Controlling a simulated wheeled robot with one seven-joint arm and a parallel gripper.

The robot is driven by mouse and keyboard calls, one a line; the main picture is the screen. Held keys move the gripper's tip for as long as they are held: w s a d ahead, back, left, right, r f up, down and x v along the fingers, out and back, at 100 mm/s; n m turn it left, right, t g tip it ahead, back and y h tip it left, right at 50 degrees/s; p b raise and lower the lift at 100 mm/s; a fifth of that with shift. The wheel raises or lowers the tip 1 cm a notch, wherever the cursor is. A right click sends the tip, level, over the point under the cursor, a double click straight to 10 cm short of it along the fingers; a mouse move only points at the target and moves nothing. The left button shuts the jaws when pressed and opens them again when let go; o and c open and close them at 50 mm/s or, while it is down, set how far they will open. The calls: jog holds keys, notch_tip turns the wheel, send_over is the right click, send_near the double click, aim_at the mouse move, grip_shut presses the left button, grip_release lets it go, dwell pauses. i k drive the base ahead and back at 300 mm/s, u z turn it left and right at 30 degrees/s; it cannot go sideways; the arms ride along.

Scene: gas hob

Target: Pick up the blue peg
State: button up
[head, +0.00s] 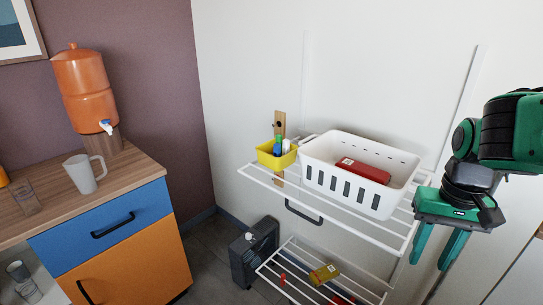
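A small blue object (277,144), which may be the blue peg, stands upright in a yellow bin (268,160) at the left end of the upper wire shelf. It is too small to make out its exact shape. A white item (286,146) stands beside it, and its lower part is hidden by the bin wall. My gripper (431,264) hangs at the right of the head view, with its two green fingers pointing down and apart. It is open and empty, well to the right of the yellow bin.
A white basket (312,180) with a red item (363,170) stands on the upper wire shelf (349,228), between my gripper and the bin. A wooden strip (279,122) is on the wall behind the bin. A wooden counter (125,180) with a dispenser (84,80) stands left.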

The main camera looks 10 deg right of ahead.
aim_at(277, 147)
jog(key=u, duration=1.35)
jog(key=i, duration=1.25)
jog(key=z, duration=1.4)
